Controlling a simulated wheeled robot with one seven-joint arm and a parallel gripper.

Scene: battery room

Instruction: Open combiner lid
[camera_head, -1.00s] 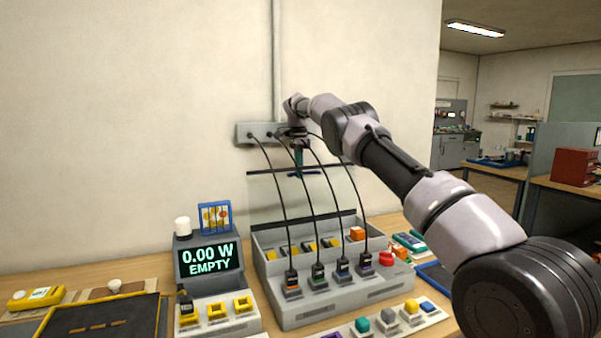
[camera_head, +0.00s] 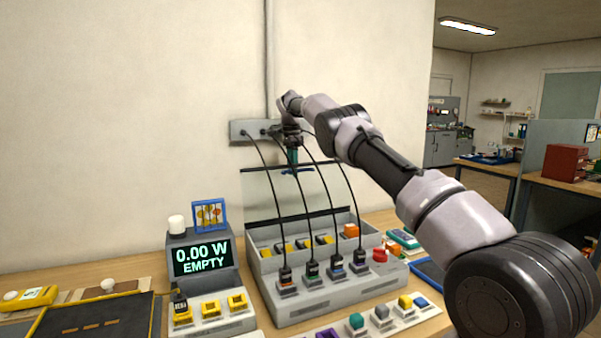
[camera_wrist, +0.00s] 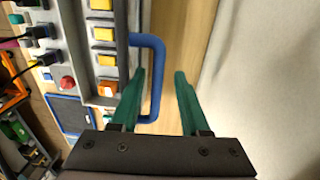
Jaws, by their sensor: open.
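The combiner box (camera_head: 330,302) is a grey case on the bench, with several yellow-topped parts inside and cables plugged into its front. Its clear lid (camera_head: 265,195) stands raised, about upright, along the back edge, with a dark hinge strip below. The blue handle (camera_head: 303,170) is at the lid's top edge and shows large in the wrist view (camera_wrist: 157,75). My gripper (camera_head: 292,168) is at this handle, pointing down. In the wrist view my green fingers (camera_wrist: 160,74) are apart, with the handle bar between them in the picture; I cannot tell whether they touch it.
Several black cables (camera_head: 263,185) run from a grey wall box (camera_head: 242,131) down past the lid to the combiner. A display (camera_head: 202,258) reading "0.00 W EMPTY" stands left. A red button (camera_head: 380,255) is at the combiner's right. The wall is close behind.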

